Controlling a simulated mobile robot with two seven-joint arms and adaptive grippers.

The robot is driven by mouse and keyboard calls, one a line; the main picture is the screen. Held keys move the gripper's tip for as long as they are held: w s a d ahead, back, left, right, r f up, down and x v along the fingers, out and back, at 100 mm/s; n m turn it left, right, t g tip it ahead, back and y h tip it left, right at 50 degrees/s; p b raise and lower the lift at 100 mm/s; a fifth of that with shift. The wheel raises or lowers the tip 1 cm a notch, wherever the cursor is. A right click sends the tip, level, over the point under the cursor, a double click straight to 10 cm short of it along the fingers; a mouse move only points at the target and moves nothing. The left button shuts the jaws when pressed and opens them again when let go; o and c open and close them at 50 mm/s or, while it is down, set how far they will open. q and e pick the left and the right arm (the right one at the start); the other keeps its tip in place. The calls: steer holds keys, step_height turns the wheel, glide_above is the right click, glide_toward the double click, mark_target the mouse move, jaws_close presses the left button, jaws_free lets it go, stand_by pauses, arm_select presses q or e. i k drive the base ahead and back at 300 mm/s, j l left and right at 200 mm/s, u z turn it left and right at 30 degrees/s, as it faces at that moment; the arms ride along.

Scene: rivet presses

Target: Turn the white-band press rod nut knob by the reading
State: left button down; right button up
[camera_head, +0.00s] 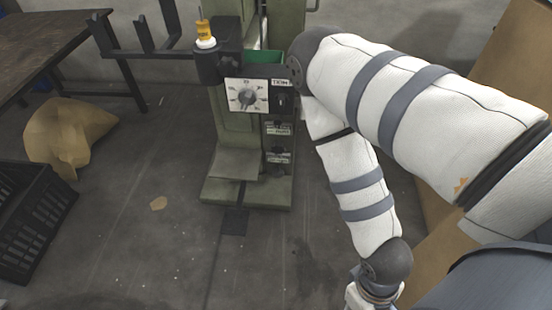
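A green press (228,150) stands on the floor at the upper middle. A dark cylinder on its left side bears a yellow nut knob (204,29) with a white band (206,43) below it, upright. A white panel (247,95) with a round grey dial (246,97) faces me on the press front; its marks are too small to read. My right arm comes in from the right, passes beside the press and bends down to the bottom edge, where its wrist shows and the gripper is cut off. My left arm and gripper are not in view. Nothing touches the knob.
A dark table (35,45) stands at the upper left. A brown crumpled sack (62,135) and a black crate (38,225) lie at the left. Brown cardboard (510,60) stands behind my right arm. The floor before the press is mostly clear.

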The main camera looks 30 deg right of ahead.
mark_target(278, 174)
steer(key=z, duration=1)
